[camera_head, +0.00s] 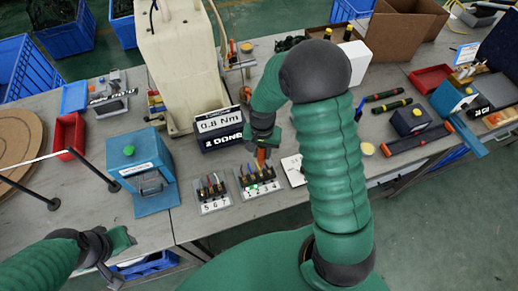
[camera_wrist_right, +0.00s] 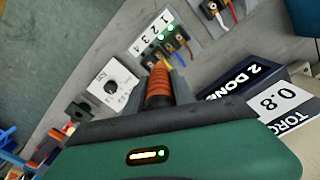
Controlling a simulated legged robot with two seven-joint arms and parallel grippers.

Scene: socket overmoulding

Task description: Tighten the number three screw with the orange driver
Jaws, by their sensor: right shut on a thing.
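The orange driver (camera_wrist_right: 158,85) is held in my right gripper (camera_wrist_right: 160,103), which is shut on its handle. In the head view the orange driver (camera_head: 262,156) points down over the terminal block numbered 1 to 4 (camera_head: 258,185). In the wrist view its tip is by the screws of that block (camera_wrist_right: 168,45); the exact screw it meets is hard to tell. The number label (camera_wrist_right: 150,35) is readable beside the block. My left gripper (camera_head: 112,272) hangs at the lower left, away from the blocks; its fingers are too unclear to judge.
A second block labelled 5, 6, 7 (camera_head: 212,192) is just left. A 0.8 Nm torque sign (camera_head: 219,130) and DONE sign stand behind. A white dial card (camera_wrist_right: 111,84) lies beside the numbered block. A blue box (camera_head: 142,170) with a green knob stands at left.

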